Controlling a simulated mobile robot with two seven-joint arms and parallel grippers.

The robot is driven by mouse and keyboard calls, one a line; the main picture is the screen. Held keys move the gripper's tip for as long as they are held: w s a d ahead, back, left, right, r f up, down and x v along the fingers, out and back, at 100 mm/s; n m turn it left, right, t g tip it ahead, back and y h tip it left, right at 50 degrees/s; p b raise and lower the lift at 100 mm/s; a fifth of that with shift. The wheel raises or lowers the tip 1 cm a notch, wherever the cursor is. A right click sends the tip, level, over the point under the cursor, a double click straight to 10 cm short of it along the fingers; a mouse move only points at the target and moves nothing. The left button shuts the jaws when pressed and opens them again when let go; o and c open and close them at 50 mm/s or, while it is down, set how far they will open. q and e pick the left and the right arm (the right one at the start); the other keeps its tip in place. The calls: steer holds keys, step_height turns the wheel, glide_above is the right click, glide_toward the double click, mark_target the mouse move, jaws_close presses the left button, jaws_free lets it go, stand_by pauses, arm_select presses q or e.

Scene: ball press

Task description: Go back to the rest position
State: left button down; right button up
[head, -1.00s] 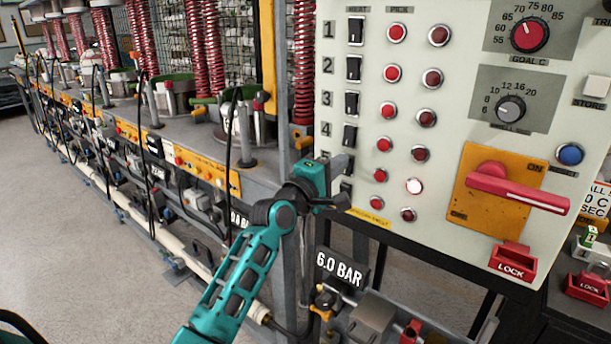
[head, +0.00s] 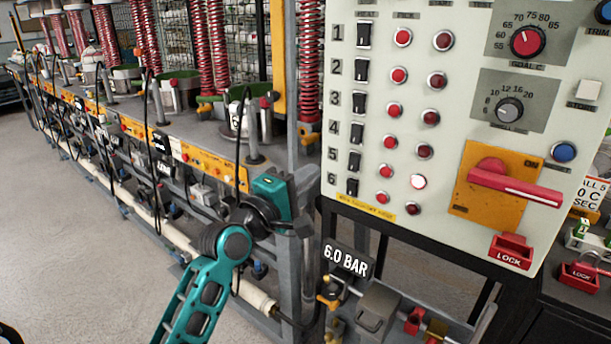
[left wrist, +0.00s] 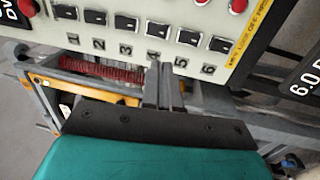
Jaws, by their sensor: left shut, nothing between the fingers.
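My left gripper (head: 312,190) is at the lower left of the control panel (head: 455,70) in the head view, apart from it as far as I can tell. Its fingers are shut with nothing between them; they show in the left wrist view (left wrist: 162,85) below the row of black switches. The teal arm comes in from the bottom left. The panel has numbered black switches (head: 355,160) and two columns of red buttons, one lamp (head: 418,181) lit white. A red lever handle (head: 515,188) sits on an orange plate. My right gripper is out of view.
A long bench (head: 180,130) with red springs (head: 213,45) and hoses runs back on the left. A "6.0 BAR" sign (head: 346,262) and valve fittings sit below the panel. The floor (head: 80,220) at the left is clear.

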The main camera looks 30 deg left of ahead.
arm_select(q)
steer(key=shift+s, duration=0.1)
stand_by(0.4)
steer(key=s+d+f+m+g, duration=0.2)
steer(key=s+f+m, duration=0.15)
steer(key=f, duration=0.45)
steer(key=s+d+f+m+g, duration=0.2)
steer(key=f+m, duration=0.2)
steer(key=f, duration=0.4)
steer(key=s+d+f+m+g, duration=0.2)
steer(key=s+f+m, duration=0.3)
steer(key=s+f, duration=0.3)
steer(key=s+d+f+m+g, duration=0.2)
steer(key=s+d+f+m, duration=0.2)
steer(key=s+f+m, duration=0.2)
step_height(320, 180, down, 3)
steer(key=shift+s+g+y, duration=0.3)
steer(key=shift+s, duration=0.65)
steer(key=shift+m, duration=0.25)
